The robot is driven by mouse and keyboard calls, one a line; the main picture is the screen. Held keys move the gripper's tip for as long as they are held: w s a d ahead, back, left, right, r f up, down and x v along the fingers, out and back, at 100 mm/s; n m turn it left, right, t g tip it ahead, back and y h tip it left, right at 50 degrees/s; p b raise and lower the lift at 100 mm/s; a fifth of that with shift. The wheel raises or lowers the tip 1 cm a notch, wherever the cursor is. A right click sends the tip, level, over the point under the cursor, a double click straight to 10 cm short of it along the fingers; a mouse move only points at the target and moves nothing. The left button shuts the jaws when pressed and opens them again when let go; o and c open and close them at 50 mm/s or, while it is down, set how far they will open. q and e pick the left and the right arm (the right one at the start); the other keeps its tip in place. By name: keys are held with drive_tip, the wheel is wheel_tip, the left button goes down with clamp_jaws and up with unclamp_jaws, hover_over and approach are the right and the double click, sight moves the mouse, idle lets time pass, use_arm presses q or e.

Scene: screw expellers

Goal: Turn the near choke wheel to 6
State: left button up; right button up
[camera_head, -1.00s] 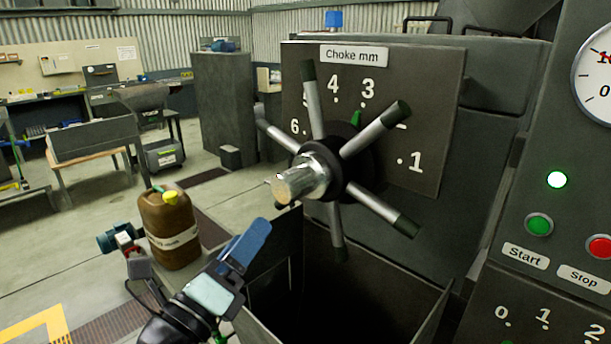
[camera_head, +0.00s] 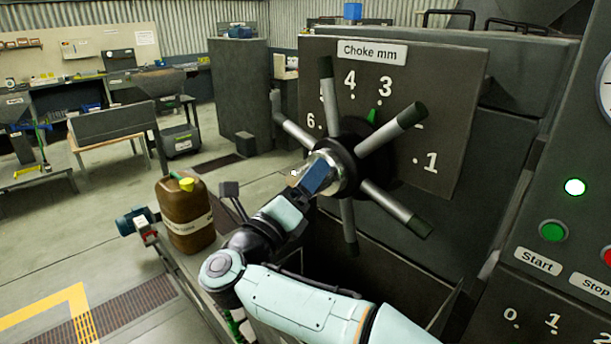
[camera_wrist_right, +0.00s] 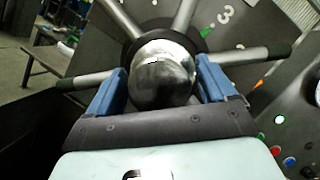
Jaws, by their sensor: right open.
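The choke wheel (camera_head: 350,165) is on a dark panel, with a shiny metal hub and grey spokes with dark green ends. Its dial runs from 1 to 6, and a green pointer (camera_head: 373,116) stands at the 3. The label "Choke mm" (camera_head: 372,52) is above. My right gripper (camera_head: 318,178) is in front of the wheel at its hub. In the right wrist view its blue fingers are open, one on each side of the hub (camera_wrist_right: 160,75); I cannot tell whether they touch it. My left gripper is not in view.
A brown jug (camera_head: 186,222) with a yellow cap stands left of my right arm. A control panel with a green Start button (camera_head: 553,231) and a lit lamp (camera_head: 575,187) is at the right. Below the wheel is a dark open bin. Workbenches stand far left.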

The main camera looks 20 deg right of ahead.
drive_tip(key=shift+w+d, duration=0.2)
drive_tip(key=shift+d, duration=0.1)
drive_tip(key=c, duration=1.4)
